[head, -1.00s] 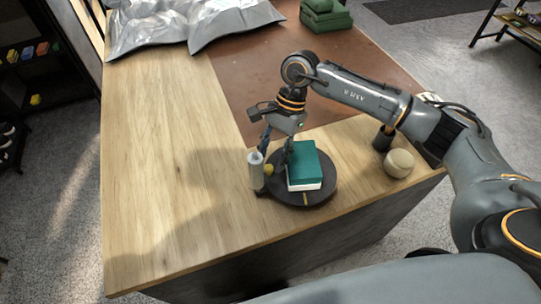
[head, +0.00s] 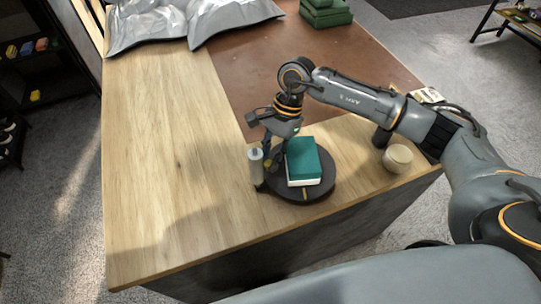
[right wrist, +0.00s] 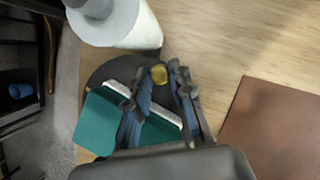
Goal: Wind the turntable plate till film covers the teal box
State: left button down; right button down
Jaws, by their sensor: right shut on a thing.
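The teal box (head: 303,158), with a white lower part, lies on the dark round turntable plate (head: 321,191); the box also shows in the right wrist view (right wrist: 98,124). A pale film roll (head: 256,169) stands upright at the plate's left edge and looms large in the right wrist view (right wrist: 122,24). I cannot make out film on the box. My right gripper (right wrist: 165,78) is shut on the yellow knob (right wrist: 159,75) at the plate's edge, between the roll and the box. In the head view, the knob is hidden behind the gripper (head: 266,178). My left gripper is not in view.
A round cream-coloured thing (head: 397,158) stands near the table's right edge, below my right forearm. A brown mat (head: 262,70) covers part of the table. The wooden left side (head: 150,150) is clear.

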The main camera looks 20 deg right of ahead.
jog(key=b, duration=0.1)
jog(key=n+b, duration=0.1)
jog(key=shift+s+a+f+b, duration=0.1)
jog(key=shift+s+f+b, duration=0.15)
jog(key=shift+s+b, duration=0.1)
jog(key=shift+s+r+n+h, duration=0.1)
jog(key=shift+n+h, duration=0.2)
jog(key=shift+r, duration=0.15)
jog(key=c, duration=1.2)
grip_release()
jog(key=shift+r, duration=0.15)
jog(key=v, duration=1.1)
jog(key=shift+w+d+r, duration=0.2)
jog(key=shift+r, duration=0.05)
